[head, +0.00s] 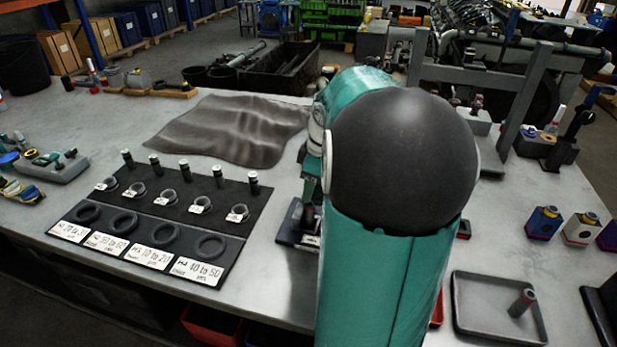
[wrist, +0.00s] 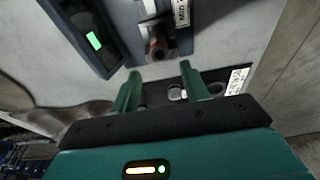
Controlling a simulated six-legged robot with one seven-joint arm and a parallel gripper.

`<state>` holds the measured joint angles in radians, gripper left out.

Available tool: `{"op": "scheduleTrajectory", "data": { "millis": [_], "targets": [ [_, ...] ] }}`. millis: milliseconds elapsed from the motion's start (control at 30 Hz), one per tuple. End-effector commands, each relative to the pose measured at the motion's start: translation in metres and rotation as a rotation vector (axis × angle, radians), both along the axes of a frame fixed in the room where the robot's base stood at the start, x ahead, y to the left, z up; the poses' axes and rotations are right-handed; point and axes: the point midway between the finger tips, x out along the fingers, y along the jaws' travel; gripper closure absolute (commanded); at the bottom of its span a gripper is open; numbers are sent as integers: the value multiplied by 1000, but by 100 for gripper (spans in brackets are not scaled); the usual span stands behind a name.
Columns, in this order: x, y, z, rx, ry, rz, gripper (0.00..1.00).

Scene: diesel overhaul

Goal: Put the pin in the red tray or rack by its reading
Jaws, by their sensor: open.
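My gripper (wrist: 158,80) is open, its two green fingers apart with nothing seen between them. A black rack (head: 190,225) holds several pins, rings and range labels. My arm hides my gripper there.
Red trays (head: 212,328) show under the table's front edge. A brown cloth (head: 230,128) lies behind the rack. Small coloured bottles (head: 543,222) stand at the right.

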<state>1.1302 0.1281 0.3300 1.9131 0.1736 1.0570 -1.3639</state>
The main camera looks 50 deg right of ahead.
Motion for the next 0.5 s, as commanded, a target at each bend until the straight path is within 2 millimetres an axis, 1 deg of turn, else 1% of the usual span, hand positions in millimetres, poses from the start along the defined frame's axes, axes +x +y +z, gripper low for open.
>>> {"op": "scheduleTrajectory", "data": {
  "millis": [100, 500],
  "targets": [
    [0, 1, -13, 1, 0, 0, 55],
    [0, 1, -56, 1, 2, 0, 55]
  ]
}}
